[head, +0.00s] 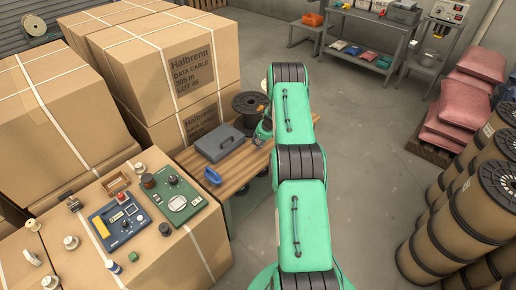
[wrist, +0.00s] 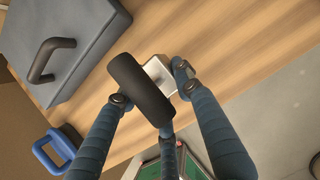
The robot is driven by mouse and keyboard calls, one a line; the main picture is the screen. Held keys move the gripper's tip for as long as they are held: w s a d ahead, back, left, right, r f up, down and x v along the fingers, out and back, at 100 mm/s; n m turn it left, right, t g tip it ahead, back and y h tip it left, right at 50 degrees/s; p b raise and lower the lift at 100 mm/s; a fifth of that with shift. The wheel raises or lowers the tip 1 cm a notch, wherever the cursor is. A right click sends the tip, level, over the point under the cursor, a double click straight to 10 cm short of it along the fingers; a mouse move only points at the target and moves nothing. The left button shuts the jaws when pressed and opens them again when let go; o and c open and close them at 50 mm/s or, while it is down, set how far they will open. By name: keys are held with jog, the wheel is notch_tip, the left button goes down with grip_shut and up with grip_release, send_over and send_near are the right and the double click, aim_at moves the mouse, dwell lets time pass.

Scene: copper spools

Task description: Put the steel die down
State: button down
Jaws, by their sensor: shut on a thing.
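In the wrist view, my gripper (wrist: 150,86) has its blue-grey fingers closed around the steel die (wrist: 158,70), a silver block. A dark, rounded cylinder (wrist: 139,90) lies across the near side of the block between the fingers; I cannot tell whether it is part of the die. The die is over the wooden bench top (wrist: 215,30); whether it touches the wood I cannot tell. In the head view my green arm hides the fingers and the die.
A grey case with a handle (head: 220,143) and a blue handled item (head: 212,176) lie on the bench, left of my gripper. A black spool (head: 250,103) stands behind them. Cartons (head: 165,235) crowd the left; large cable spools (head: 485,195) stand right. Bare wood shows around the die.

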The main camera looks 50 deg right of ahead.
jog(key=shift+f+b, duration=0.45)
jog(key=shift+f, duration=1.2)
jog(key=c, duration=1.2)
grip_release()
jog(key=shift+f, duration=0.2)
jog(key=shift+r, duration=0.1)
jog(key=shift+v, duration=1.1)
jog(key=p+v, duration=0.2)
jog(key=v, duration=0.8)
jog(key=shift+a, duration=0.1)
